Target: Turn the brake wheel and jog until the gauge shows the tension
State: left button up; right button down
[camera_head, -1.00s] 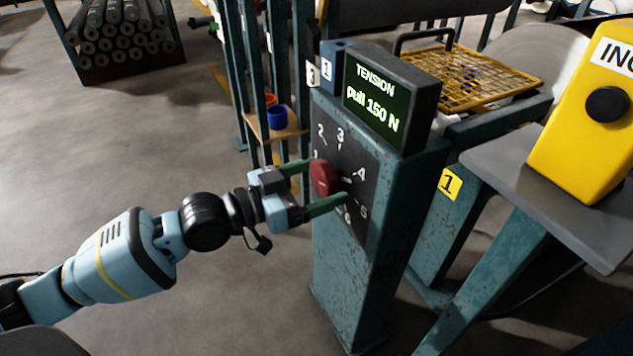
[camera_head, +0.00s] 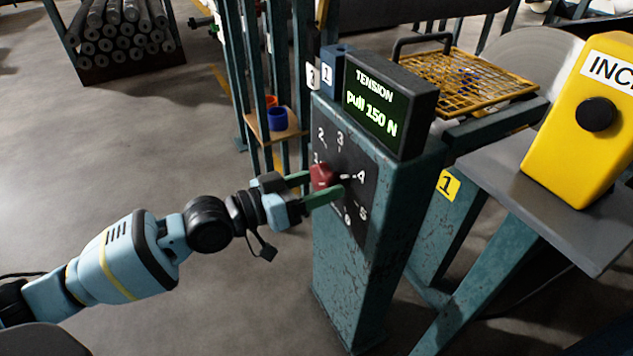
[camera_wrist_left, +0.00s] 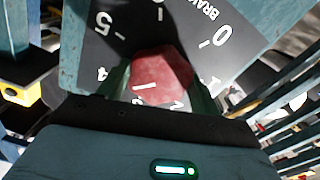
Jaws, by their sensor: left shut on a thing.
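The red brake wheel (camera_head: 321,176) sits on a dark dial plate with white numbers (camera_head: 350,212) on the front of a teal post. My left gripper (camera_head: 322,184) is shut on the wheel, with one green finger on each side of it. The left wrist view shows the red wheel (camera_wrist_left: 161,77) between the fingers, with dial numbers around it. The gauge (camera_head: 378,107) on top of the post reads "TENSION pull 150 N" in light green letters. A yellow jog box (camera_head: 580,130) with a black round button (camera_head: 597,114) stands at the right. My right gripper is not in view.
A grey shelf (camera_head: 545,195) holds the yellow box. A yellow wire basket (camera_head: 462,78) lies behind the gauge. A small wooden shelf (camera_head: 272,133) with a blue cup (camera_head: 277,118) stands behind the post. Grey rolls (camera_head: 125,35) are stacked at the back left. The floor at left is clear.

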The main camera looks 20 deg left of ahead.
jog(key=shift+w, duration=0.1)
pick_arm(q)
jog(key=o, duration=1)
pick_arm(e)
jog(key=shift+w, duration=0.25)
pick_arm(q)
jog(key=p+v, duration=0.1)
jog(key=v, duration=0.6)
jog(key=shift+s+a, duration=0.25)
jog(key=shift+s, duration=0.1)
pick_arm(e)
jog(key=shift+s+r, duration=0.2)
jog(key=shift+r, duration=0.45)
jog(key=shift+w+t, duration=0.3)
pick_arm(q)
jog(key=shift+r, duration=0.1)
